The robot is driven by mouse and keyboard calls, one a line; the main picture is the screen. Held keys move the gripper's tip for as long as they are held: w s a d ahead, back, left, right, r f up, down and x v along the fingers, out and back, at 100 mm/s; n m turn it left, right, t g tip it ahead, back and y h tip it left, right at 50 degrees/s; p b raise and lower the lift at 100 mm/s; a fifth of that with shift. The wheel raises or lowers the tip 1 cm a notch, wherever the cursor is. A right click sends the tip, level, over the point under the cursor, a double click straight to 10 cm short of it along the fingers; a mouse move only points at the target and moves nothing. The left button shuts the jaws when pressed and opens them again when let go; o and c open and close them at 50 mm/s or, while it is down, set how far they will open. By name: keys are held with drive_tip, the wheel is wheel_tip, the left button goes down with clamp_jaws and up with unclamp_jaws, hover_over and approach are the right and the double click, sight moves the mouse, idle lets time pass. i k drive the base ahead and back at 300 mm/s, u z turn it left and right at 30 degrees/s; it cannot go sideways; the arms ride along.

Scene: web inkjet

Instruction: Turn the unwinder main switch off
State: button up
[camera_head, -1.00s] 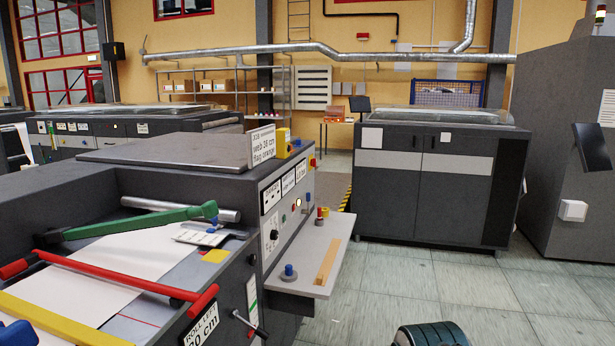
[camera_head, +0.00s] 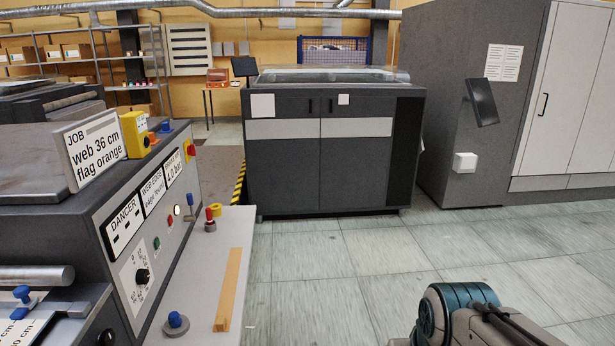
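The unwinder's dark cabinet (camera_head: 85,215) stands at the left, with its light grey control panel facing right. A red knob on a yellow plate (camera_head: 190,150), which looks like a main switch, sits at the panel's upper far end; its exact position is too small to read. A black rotary knob (camera_head: 143,276) with markings around it sits lower and nearer on the same panel. Between them are a red button, a green button and a lit white lamp (camera_head: 177,210). Part of my arm shows at the bottom right, well apart from the panel; my gripper's fingers are not seen.
A grey shelf (camera_head: 205,275) juts out below the panel, carrying a wooden strip (camera_head: 228,290), a blue-knobbed piece (camera_head: 176,322) and small red and yellow items. A job sign (camera_head: 92,150) and yellow box (camera_head: 136,134) stand on top. Tiled floor (camera_head: 325,270) is free at the right.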

sight(191, 151)
drive_tip(key=z, duration=0.2)
drive_tip(key=i, duration=1.65)
drive_tip(key=u, duration=0.85)
drive_tip(key=i, duration=1.45)
drive_tip(key=u, duration=0.85)
